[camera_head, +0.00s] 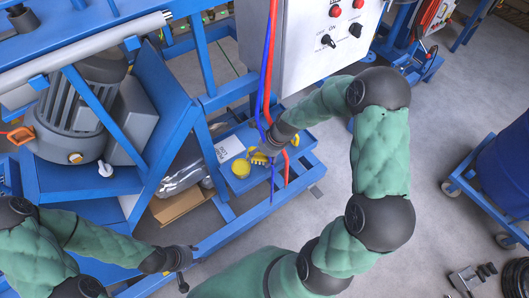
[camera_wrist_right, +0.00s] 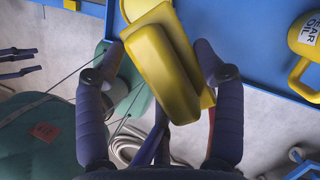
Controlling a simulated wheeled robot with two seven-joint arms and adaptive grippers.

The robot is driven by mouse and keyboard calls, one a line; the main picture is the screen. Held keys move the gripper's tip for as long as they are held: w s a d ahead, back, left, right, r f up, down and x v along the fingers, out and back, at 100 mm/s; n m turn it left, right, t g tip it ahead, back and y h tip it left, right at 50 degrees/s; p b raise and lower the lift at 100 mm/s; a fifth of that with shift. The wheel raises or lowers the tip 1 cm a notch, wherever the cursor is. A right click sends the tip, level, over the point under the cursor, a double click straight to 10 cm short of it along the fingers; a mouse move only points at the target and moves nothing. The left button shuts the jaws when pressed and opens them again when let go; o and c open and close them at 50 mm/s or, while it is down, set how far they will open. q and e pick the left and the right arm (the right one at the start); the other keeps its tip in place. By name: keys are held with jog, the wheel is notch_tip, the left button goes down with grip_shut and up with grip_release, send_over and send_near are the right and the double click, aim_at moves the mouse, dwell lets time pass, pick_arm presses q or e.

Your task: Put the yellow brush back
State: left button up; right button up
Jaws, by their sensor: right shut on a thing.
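The yellow brush (camera_wrist_right: 160,75) is held between the two fingers of my right gripper (camera_wrist_right: 160,65) in the right wrist view. Its long yellow block points toward the camera, and its bristles cannot be made out. In the head view my right gripper (camera_head: 262,153) is shut on the brush (camera_head: 258,159), over or at the blue shelf (camera_head: 295,140) below the control box. The wrist view does not settle whether the brush touches the shelf (camera_wrist_right: 250,60). My left gripper (camera_head: 184,270) is low in the head view, away from the brush; its fingers are too small to read.
Red and blue cables (camera_head: 267,80) hang close to my right gripper. The control box (camera_head: 325,40) is above.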

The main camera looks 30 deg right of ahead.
jog(key=w+d+f+b, duration=0.1)
jog(key=w+f, duration=0.1)
jog(key=w+d+f+b, duration=0.1)
jog(key=w+d+f, duration=0.1)
jog(key=w+d+f+b, duration=0.1)
jog(key=w+d+f, duration=0.1)
jog(key=f, duration=0.1)
jog(key=shift+w+b, duration=0.35)
jog(key=shift+w+d+f, duration=0.15)
jog(key=shift+w+f, duration=0.05)
jog(key=shift+f, duration=0.1)
notch_tip(320, 180, down, 3)
jog(key=b, duration=0.2)
jog(key=shift+w+f+b, duration=0.1)
jog(key=shift+f+b, duration=0.1)
jog(key=shift+b, duration=0.1)
jog(key=shift+r, duration=0.1)
jog(key=o, duration=1)
